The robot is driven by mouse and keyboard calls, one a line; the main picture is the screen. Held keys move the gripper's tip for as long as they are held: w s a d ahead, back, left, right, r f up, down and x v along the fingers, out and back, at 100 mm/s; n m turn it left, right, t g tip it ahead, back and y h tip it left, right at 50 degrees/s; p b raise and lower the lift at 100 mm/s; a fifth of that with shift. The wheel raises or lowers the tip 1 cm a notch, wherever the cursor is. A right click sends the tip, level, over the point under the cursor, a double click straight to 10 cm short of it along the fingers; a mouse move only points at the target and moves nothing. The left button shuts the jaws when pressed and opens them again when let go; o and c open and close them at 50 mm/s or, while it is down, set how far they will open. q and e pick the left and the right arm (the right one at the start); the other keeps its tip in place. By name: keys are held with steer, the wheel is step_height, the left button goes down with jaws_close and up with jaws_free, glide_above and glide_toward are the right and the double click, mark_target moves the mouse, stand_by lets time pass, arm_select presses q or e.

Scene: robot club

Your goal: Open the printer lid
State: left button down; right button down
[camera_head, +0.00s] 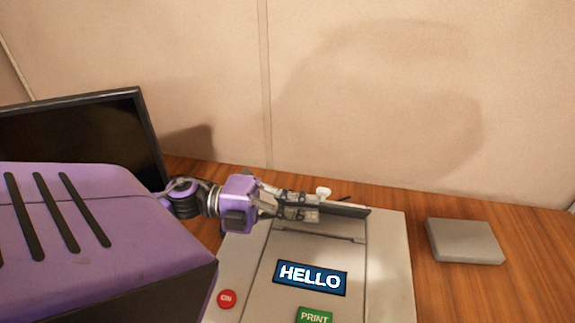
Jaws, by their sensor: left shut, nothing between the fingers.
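The printer (387,270) is a light grey box on the wooden desk, with a blue HELLO display (311,278), a red ON button (226,298) and a green PRINT button (314,316) on its top. My left gripper (362,211) is shut and empty, lying across the printer's back part from the left, its fingers pointing right. Its fingers hide part of the printer's back edge, and I cannot tell whether they touch it. The lid's state is hard to tell; a flat panel outline shows on the top. My right gripper is not in view.
A dark monitor (85,130) stands at the left, behind my purple arm. A small grey box (464,241) lies on the desk (520,285) right of the printer. A beige wall (400,90) rises behind the desk. The desk between printer and grey box is clear.

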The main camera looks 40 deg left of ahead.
arm_select(q)
steer(key=shift+w+a+f, duration=0.15)
steer(key=shift+w+a, duration=0.1)
steer(key=shift+w, duration=0.35)
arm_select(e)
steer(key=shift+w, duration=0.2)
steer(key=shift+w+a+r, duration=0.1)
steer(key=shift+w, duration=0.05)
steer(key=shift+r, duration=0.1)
